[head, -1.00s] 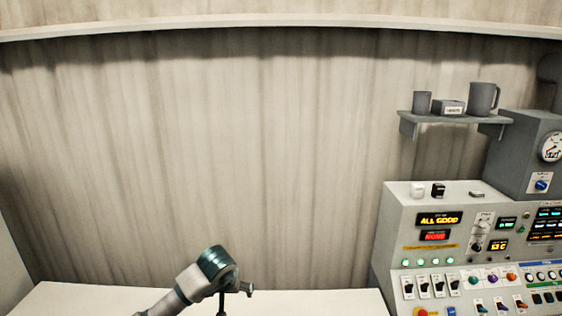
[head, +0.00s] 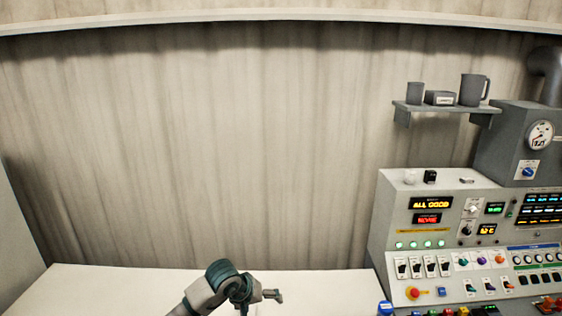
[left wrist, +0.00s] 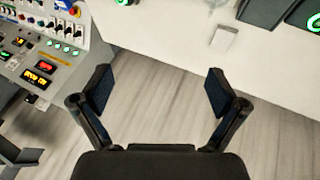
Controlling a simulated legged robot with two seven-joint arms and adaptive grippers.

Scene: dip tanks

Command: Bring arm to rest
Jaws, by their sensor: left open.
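My left arm (head: 222,287) comes in at the bottom of the head view, above the white surface. My right gripper is in neither view.
A control panel (head: 455,215) with lit displays and switches stands at the right. A grey shelf (head: 443,108) above it holds mugs (head: 473,90) and a small box (head: 439,97).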

